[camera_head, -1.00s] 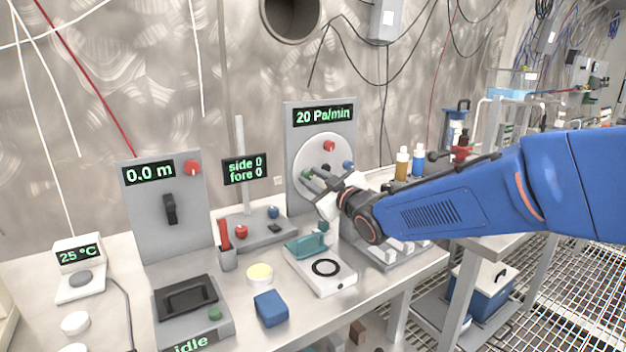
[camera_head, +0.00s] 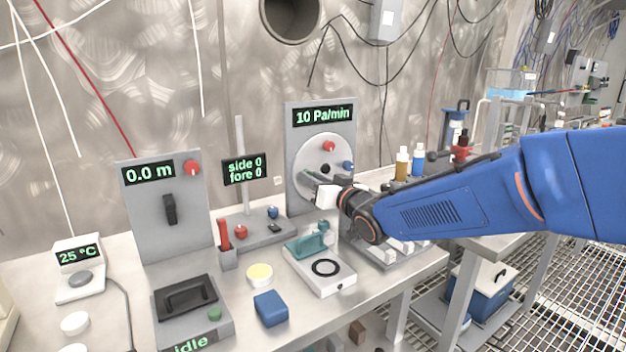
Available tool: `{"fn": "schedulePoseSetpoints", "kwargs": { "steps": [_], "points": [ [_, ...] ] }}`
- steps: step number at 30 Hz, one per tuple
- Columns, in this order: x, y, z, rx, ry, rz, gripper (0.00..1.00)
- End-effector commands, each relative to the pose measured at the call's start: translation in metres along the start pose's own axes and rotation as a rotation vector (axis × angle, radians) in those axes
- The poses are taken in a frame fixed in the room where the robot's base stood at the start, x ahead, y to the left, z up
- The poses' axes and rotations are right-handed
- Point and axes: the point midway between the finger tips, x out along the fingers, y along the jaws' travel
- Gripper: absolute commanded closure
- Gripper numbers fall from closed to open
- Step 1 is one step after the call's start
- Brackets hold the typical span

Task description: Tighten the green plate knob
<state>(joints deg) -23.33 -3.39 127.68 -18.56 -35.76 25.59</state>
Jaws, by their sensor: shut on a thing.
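The round pale plate (camera_head: 312,153) is mounted on an upright grey panel whose display (camera_head: 322,115) reads 10 Pa/min. A red knob (camera_head: 328,146) sits near the plate's top and a blue knob (camera_head: 348,165) at its right.
A white device with a black ring (camera_head: 335,284) and a teal handled object (camera_head: 308,244) stand below the gripper. A panel reading 0.0 m (camera_head: 148,173) and a post (camera_head: 240,150) are to the left. Bottles (camera_head: 402,163) stand behind my arm.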

Motion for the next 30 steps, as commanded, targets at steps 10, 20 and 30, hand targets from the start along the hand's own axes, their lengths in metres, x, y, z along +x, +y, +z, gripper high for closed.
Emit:
{"fn": "schedulePoseSetpoints", "kwargs": {
  "steps": [10,20,30],
  "points": [
    [-0.0003,0.0003,0.0011,0.013,-0.002,0.001,0.98],
    [-0.0002,0.0002,0.0007,0.012,-0.001,0.000,0.57],
    [-0.0088,0.0002,-0.0005,0.012,0.000,0.001,0.57]
  ]
}}
